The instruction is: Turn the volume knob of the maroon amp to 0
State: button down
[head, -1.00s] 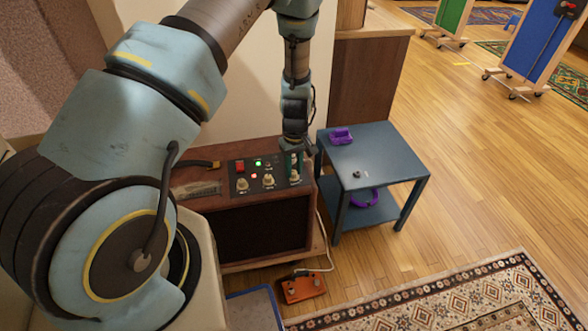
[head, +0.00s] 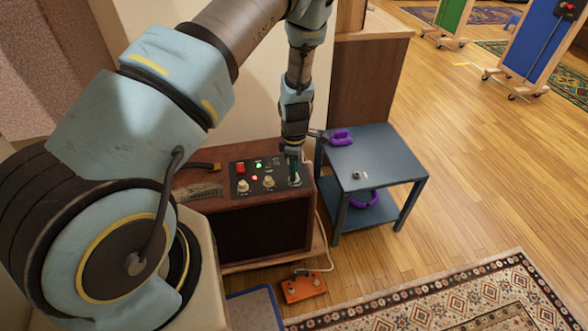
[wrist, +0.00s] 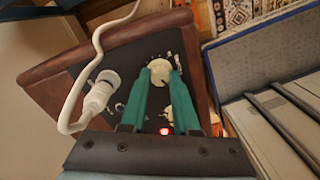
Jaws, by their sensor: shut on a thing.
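The maroon amp (head: 262,230) stands low beside the wall, with a dark control panel (head: 252,170) on top. Three cream knobs form a row on it: a left knob (head: 243,186), a middle knob (head: 269,182) and a right knob (head: 295,180). My gripper (head: 293,174) points down at the right knob with green fingers. In the wrist view my gripper (wrist: 160,76) is shut on this knob (wrist: 160,70), with one fingertip on each side. The knob labels are too small to read, and the fingers partly cover the panel.
A white cable with a plug (wrist: 100,92) runs from the panel close beside the fingers. A red switch (head: 240,168) and lit lamps sit behind the knobs. A blue-grey side table (head: 375,165) with purple items stands right of the amp. An orange pedal (head: 304,289) lies on the floor.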

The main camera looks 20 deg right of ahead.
jog(key=shift+n+p, duration=0.3)
jog(key=shift+n, duration=1.3)
jog(key=c, duration=0.7)
grip_release()
jog(key=shift+o, duration=0.2)
jog(key=shift+r, duration=0.1)
notch_tip(320, 180, up, 11)
jog(key=shift+w, duration=0.15)
